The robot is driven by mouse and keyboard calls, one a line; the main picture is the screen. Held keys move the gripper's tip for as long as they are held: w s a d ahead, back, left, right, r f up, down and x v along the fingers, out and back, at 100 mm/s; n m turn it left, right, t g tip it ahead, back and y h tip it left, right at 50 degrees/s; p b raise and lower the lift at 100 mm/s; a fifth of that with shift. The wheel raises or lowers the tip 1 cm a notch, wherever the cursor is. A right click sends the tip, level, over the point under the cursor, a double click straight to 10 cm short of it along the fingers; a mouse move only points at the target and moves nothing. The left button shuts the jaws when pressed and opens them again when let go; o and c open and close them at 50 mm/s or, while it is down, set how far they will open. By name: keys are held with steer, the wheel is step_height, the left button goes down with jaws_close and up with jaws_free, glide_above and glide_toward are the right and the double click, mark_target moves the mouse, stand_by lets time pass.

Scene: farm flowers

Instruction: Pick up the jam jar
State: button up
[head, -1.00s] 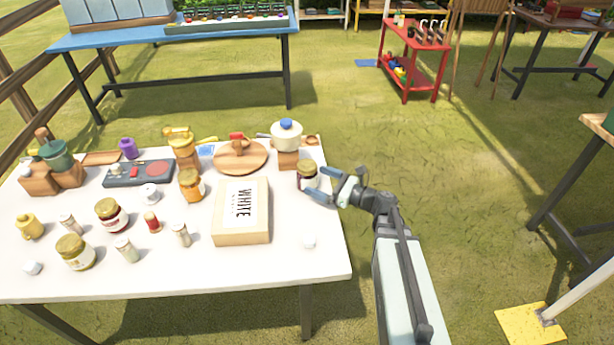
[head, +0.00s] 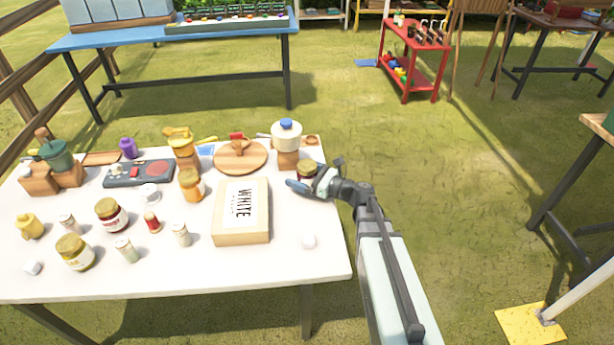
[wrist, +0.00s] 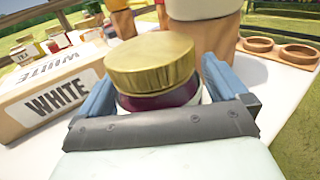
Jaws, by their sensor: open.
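A jam jar (head: 307,171) with a gold lid and dark red contents stands upright near the right edge of the white table. It also shows close up in the wrist view (wrist: 152,72), its lid just beyond the gripper's base. My gripper (head: 309,183) is at the jar, low over the tabletop. Its blue fingers reach along the jar's left and right sides in the wrist view (wrist: 155,88). The jaws are open, with the jar between them. The jar's lower part is hidden by the gripper. Other jars, one red (head: 111,216) and one orange (head: 191,186), stand further left.
A box marked WHITE (head: 242,212) lies left of my gripper. A cream pot with a blue knob (head: 287,137) stands on a wooden block behind the jar. A round wooden board (head: 240,157) lies further back.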

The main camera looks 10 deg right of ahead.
steer(key=c, duration=1.3)
steer(key=shift+c, duration=0.2)
steer(key=shift+r, duration=0.15)
